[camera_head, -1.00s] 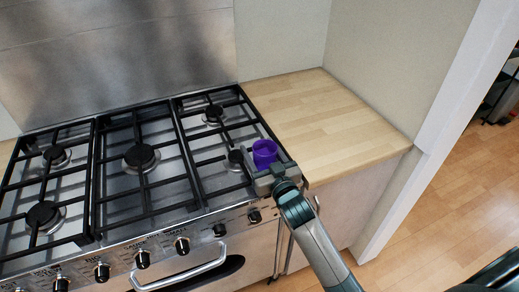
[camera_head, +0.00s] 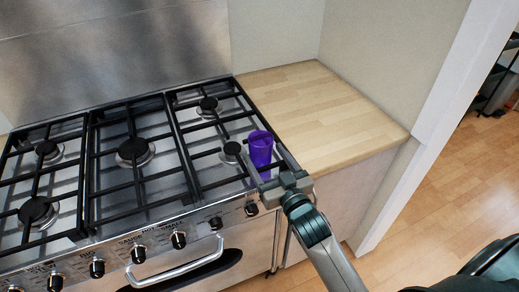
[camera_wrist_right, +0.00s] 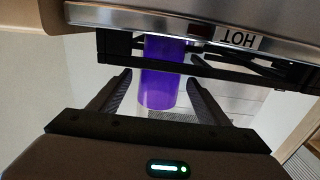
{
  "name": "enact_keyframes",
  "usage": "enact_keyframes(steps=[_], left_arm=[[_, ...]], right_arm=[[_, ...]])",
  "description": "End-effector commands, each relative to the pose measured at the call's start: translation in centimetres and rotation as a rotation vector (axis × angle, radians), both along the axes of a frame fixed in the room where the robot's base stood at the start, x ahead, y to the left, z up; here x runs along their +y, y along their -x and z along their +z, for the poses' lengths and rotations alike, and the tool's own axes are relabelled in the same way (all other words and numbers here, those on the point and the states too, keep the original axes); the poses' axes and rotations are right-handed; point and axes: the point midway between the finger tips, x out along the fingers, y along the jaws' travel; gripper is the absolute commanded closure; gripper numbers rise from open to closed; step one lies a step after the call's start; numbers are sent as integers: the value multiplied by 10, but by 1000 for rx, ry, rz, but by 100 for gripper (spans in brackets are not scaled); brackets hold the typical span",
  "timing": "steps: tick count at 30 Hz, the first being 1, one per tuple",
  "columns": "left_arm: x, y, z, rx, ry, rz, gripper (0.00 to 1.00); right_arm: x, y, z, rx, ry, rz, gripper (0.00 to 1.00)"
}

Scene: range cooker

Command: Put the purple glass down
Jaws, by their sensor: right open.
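The purple glass (camera_head: 260,149) is upright at the right front of the hob (camera_head: 137,215), beside the front right burner. Its base appears to rest on the black grate, though the contact is partly hidden. My right gripper (camera_head: 262,158) is open at the glass, with one finger on each side. In the right wrist view, which shows the scene upside down, the glass (camera_wrist_right: 160,88) stands between the spread fingers of the right gripper (camera_wrist_right: 158,80), with gaps on both sides. My left gripper is not in view.
A bare wooden worktop (camera_head: 320,110) lies right of the hob, against the wall. Raised black grates cover the burners (camera_head: 135,152). Knobs (camera_head: 179,240) and an oven handle (camera_head: 178,268) stick out along the cooker's front.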

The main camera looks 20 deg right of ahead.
Motion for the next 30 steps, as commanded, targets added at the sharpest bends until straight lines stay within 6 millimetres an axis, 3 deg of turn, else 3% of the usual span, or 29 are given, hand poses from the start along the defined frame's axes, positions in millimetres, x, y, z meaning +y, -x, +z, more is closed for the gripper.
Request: enact_keyframes(steps=[5, 10, 15, 26, 27, 30], left_arm=[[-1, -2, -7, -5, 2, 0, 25], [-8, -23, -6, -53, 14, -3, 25], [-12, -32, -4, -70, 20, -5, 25], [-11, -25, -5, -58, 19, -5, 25], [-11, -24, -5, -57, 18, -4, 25], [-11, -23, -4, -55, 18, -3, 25]], right_arm=[[-1, 28, -2, 2, 1, 0, 30], [-1, 42, -1, 2, 1, 0, 30], [-1, 45, 0, 0, 1, 0, 30], [-1, 45, 0, 0, 1, 0, 30], [-1, 45, 0, 0, 1, 0, 25], [-1, 45, 1, 1, 8, 0, 24]])
